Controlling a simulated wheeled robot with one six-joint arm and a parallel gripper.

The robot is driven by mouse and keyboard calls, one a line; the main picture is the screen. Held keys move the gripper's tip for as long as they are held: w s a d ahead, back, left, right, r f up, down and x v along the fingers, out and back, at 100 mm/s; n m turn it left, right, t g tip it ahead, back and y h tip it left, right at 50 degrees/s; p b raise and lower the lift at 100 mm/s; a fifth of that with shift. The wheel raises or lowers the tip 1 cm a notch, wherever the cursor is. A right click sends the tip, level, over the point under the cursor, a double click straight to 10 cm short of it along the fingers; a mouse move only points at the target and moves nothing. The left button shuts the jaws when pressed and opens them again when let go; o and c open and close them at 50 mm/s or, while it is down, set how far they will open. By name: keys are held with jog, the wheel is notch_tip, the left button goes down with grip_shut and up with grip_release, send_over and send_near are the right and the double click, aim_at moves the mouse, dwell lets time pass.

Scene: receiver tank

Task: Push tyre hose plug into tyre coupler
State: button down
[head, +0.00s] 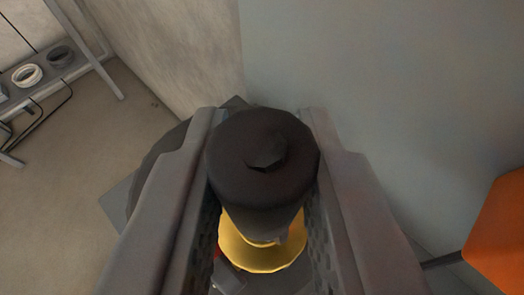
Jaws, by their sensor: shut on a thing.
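My gripper (263,120) reaches up from the bottom of the head view, its two grey fingers on either side of a dark, rounded cylindrical body. I take this body to be the tyre hose plug (235,170); it has a small faceted nub on its near end. The gripper is shut on it. A yellow round flange (262,258) shows just below the dark body, between the fingers. I cannot tell whether the flange belongs to the plug or to the tyre coupler. No separate coupler can be made out, and any mating end is hidden.
A large grey-blue surface (400,80) fills the right side, close to my gripper. An orange part (500,240) stands at the right edge. A rack (85,58) with ring-shaped items is at the upper left. Bare floor (60,180) lies at left.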

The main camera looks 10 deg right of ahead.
jog(key=shift+f, duration=0.3)
jog(key=c, duration=1.2)
grip_release()
jog(key=shift+s, duration=0.1)
jog(key=v, duration=1.7)
jog(key=shift+r, duration=0.15)
jog(key=shift+s, duration=0.1)
